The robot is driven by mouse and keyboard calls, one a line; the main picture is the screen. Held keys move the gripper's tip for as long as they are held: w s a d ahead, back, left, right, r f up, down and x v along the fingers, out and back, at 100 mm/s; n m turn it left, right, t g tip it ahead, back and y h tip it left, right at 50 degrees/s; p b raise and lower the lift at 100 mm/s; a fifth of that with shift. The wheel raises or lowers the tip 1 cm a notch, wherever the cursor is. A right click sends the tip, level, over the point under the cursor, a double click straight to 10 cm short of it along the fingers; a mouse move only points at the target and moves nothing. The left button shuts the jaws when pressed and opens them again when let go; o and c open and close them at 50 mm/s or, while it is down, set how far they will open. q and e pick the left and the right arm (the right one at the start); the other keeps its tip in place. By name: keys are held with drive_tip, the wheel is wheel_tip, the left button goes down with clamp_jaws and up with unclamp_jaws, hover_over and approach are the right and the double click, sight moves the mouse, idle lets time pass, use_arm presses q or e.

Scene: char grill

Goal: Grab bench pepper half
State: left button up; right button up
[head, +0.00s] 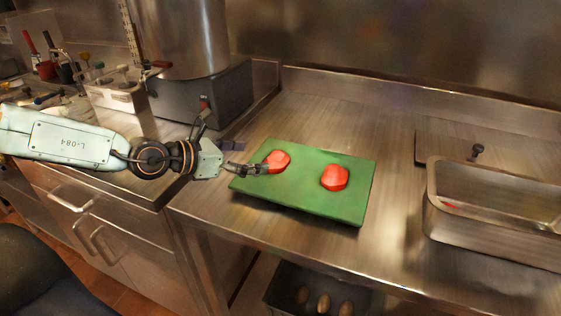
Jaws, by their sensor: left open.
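Two red pepper halves lie on a green cutting board (307,199) on the steel bench. The left pepper half (278,160) is near the board's upper left part. The right pepper half (334,177) is near the board's right side. My left gripper (262,169) reaches in from the left over the board's left edge. It is open, with its fingertips close beside the left pepper half; I cannot tell whether they touch it. My right gripper is not in view.
A steel pan (490,236) stands at the right, with a flat lid (440,150) behind it. A large steel pot (185,40) stands on a dark base at the back left. Bare bench (395,215) lies between board and pan.

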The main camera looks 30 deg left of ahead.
sight(271, 157)
use_arm(q)
drive_tip(key=shift+w+d+f+b, duration=0.25)
drive_tip(key=shift+f+b, duration=0.1)
drive_tip(key=shift+w+f+b, duration=0.2)
drive_tip(key=shift+b, duration=0.1)
drive_tip(key=shift+w+a+f+b, duration=0.15)
drive_tip(key=shift+w+a+b, duration=0.05)
drive_tip(key=shift+w+b, duration=0.1)
drive_tip(key=shift+d, duration=0.3)
drive_tip(key=shift+w+d+f+b, duration=0.1)
drive_tip(key=shift+w+d+b, duration=0.2)
drive_tip(key=shift+d+b, duration=0.25)
drive_tip(key=shift+a+b+x, duration=0.2)
drive_tip(key=shift+b+x, duration=0.35)
drive_tip(key=shift+x, duration=0.5)
drive_tip(key=shift+w+d+f, duration=0.15)
drive_tip(key=shift+w+f, duration=0.05)
drive_tip(key=shift+w, duration=0.15)
drive_tip(key=shift+w+d, duration=0.3)
drive_tip(key=shift+d, duration=0.1)
drive_tip(key=shift+w+b, duration=0.1)
drive_tip(key=shift+b, duration=0.2)
drive_tip(key=shift+w+f, duration=0.1)
drive_tip(key=shift+w, duration=0.05)
drive_tip(key=shift+a, duration=0.1)
